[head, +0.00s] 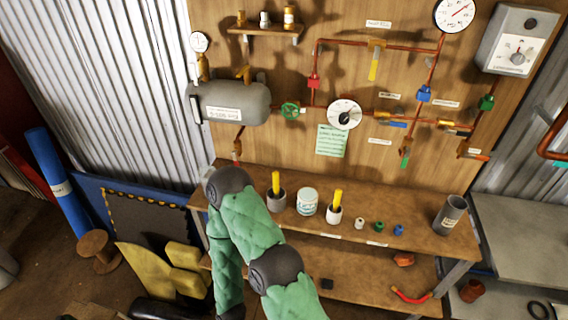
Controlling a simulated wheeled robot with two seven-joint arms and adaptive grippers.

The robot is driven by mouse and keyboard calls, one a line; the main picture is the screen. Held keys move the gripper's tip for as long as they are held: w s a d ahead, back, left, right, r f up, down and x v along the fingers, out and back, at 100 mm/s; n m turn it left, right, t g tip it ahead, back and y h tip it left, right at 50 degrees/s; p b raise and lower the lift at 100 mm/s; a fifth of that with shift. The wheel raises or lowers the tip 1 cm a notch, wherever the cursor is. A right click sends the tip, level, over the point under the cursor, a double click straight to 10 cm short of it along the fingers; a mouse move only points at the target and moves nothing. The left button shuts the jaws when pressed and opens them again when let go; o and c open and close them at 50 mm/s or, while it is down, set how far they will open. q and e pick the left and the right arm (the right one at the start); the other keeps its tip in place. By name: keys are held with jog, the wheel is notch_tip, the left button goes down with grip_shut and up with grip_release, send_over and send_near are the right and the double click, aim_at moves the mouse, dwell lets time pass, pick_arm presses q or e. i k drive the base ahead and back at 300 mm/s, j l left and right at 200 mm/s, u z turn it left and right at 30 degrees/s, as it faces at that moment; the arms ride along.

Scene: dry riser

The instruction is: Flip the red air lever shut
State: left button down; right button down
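A wooden panel carries copper pipes with several coloured levers. A red fitting (313,81) sits on the upright pipe left of centre. A small orange-red handle (478,157) sticks out at the panel's right side, below a green fitting (487,103). A reddish part (238,147) hangs below the grey tank. I cannot tell which of these is the red air lever, nor its exact position. A green padded arm of mine rises in front of the bench and folds down again. Neither gripper shows in this view.
The bench (430,238) below the panel holds cups with yellow handles, a tin (307,201), small coloured caps and a dark grey cylinder (450,215). A grey tank (230,103) and a small shelf (265,30) protrude from the panel. A grey table stands right.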

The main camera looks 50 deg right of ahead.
aim_at(235, 162)
jog(key=z, duration=1.4)
